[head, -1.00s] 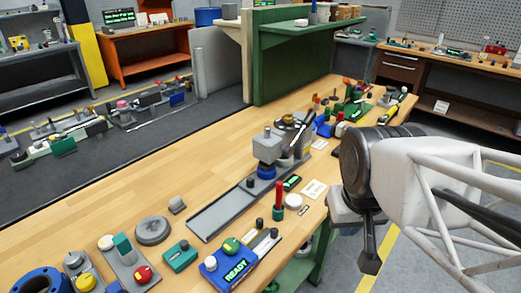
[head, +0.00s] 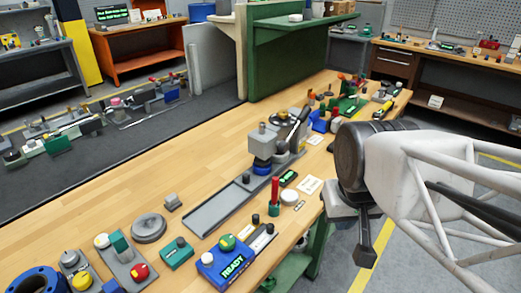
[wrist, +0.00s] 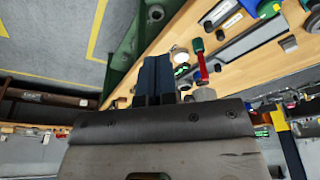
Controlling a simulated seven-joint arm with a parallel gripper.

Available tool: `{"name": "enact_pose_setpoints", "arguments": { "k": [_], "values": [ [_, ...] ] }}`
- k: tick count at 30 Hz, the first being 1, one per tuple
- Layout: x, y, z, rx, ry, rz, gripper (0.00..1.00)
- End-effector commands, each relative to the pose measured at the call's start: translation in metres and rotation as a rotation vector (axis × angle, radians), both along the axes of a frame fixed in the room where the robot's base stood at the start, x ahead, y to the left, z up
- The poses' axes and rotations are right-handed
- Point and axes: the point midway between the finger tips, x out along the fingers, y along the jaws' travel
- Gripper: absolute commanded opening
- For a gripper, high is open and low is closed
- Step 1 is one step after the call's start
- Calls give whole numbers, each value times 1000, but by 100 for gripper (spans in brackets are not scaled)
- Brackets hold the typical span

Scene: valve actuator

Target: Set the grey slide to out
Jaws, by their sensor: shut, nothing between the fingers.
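A long grey slide rail (head: 218,208) lies on the wooden bench with a small black knob (head: 245,178) near its far end. Which part of it moves, I cannot tell. At its far end stands a grey block on a blue collar (head: 262,167). The rail also shows in the wrist view (wrist: 255,40), apart from my fingers. My gripper (head: 364,256) hangs past the bench's right edge, over the floor, to the right of the rail. In the wrist view its dark fingers (wrist: 155,78) are together and empty.
A red-handled lever (head: 275,190) and a white disc (head: 289,198) stand between the rail and my gripper. A blue box reading READY (head: 225,264) is nearer. A grey disc (head: 149,228) lies left of the rail.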

Motion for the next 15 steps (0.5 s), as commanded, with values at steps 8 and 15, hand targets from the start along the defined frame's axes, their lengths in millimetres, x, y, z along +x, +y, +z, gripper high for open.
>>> {"name": "enact_pose_setpoints", "arguments": {
  "k": [8,15],
  "values": [
    [2,0,0,1,1,-4,24],
    [20,5,4,15,13,-49,55]
  ]
}}
